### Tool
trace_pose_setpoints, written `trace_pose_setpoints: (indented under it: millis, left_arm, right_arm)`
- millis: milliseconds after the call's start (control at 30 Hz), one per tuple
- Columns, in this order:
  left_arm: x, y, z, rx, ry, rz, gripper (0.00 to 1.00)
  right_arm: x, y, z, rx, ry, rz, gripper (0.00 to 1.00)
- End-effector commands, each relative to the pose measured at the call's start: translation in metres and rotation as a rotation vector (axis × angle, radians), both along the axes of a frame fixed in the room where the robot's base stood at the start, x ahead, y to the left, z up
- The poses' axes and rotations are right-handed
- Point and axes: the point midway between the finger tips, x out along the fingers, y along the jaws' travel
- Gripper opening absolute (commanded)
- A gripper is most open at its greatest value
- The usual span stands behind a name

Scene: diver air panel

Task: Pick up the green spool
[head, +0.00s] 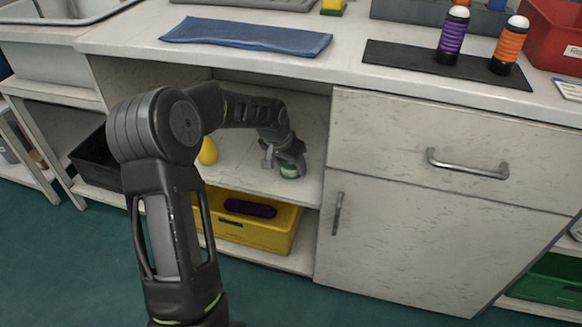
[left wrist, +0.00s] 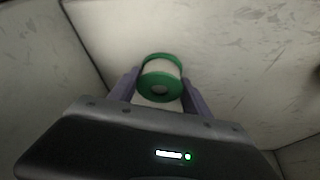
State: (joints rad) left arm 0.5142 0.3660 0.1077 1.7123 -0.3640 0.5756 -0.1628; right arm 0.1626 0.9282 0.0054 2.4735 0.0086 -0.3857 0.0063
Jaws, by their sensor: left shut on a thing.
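The green spool (head: 289,170) is in the open shelf compartment under the counter, partly hidden by my gripper in the head view. In the left wrist view the spool (left wrist: 161,78) shows green rims around a white middle, with one round end facing the camera. My left gripper (head: 284,161) reaches into the compartment and is shut on the spool. Its two fingers (left wrist: 160,90) lie on either side of it. I cannot tell whether the spool touches the shelf. My right gripper is not in view.
The spool is near the shelf board (head: 240,182), with a yellow object (head: 208,151) to its left. A yellow bin (head: 250,235) sits below. A drawer front (head: 400,150) stands right. The counter above holds a blue cloth (head: 245,37) and a dark mat (head: 400,57) with two bottles.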

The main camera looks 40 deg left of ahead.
Motion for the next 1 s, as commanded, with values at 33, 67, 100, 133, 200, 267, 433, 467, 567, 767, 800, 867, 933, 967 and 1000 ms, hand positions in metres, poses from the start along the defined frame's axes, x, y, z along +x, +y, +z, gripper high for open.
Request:
trace_pose_setpoints:
  millis: [33,67,100,133,200,267,433,467,567,767,800,867,933,967,1000]
  left_arm:
    - [0.000,0.000,0.000,0.000,0.000,0.000,0.26]
    - [0.000,0.000,0.000,0.000,0.000,0.000,0.24]
    - [0.000,0.000,0.000,0.000,0.000,0.000,0.20]
    - [0.000,0.000,0.000,0.000,0.000,0.000,0.18]
    - [0.000,0.000,0.000,0.000,-0.001,0.000,0.14]
    - [0.000,0.000,0.000,0.000,-0.001,0.000,0.14]
    - [0.000,0.000,0.001,0.000,-0.001,0.000,0.14]
    - [0.000,0.000,0.001,0.000,-0.001,0.000,0.14]
    - [0.000,0.000,0.005,0.000,-0.001,0.000,0.14]
    - [0.001,0.000,0.021,0.000,-0.003,0.000,0.14]
    - [0.001,0.000,0.026,0.002,-0.003,-0.001,0.14]
    - [0.001,0.000,0.035,0.001,-0.002,-0.001,0.14]
    - [-0.004,0.000,0.040,0.001,0.000,0.000,0.14]
    - [-0.010,0.000,0.038,0.000,0.001,0.001,0.14]
    - [-0.019,-0.001,0.038,0.000,0.001,0.001,0.14]
  right_arm:
    - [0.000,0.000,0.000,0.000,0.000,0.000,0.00]
    - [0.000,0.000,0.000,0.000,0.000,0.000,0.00]
    - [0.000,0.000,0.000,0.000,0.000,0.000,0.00]
    - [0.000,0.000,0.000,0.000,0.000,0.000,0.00]
    - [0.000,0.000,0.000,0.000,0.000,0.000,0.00]
    - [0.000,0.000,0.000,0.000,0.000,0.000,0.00]
    - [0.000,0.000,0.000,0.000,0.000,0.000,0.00]
    - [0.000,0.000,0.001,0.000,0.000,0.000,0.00]
    - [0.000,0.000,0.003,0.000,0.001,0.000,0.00]
    - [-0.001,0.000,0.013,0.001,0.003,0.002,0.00]
    - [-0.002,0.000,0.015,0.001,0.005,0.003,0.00]
    - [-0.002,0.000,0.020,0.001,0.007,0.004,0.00]
    - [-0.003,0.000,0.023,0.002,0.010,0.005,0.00]
    - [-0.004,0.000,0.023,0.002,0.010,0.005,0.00]
    - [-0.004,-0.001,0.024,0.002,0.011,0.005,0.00]
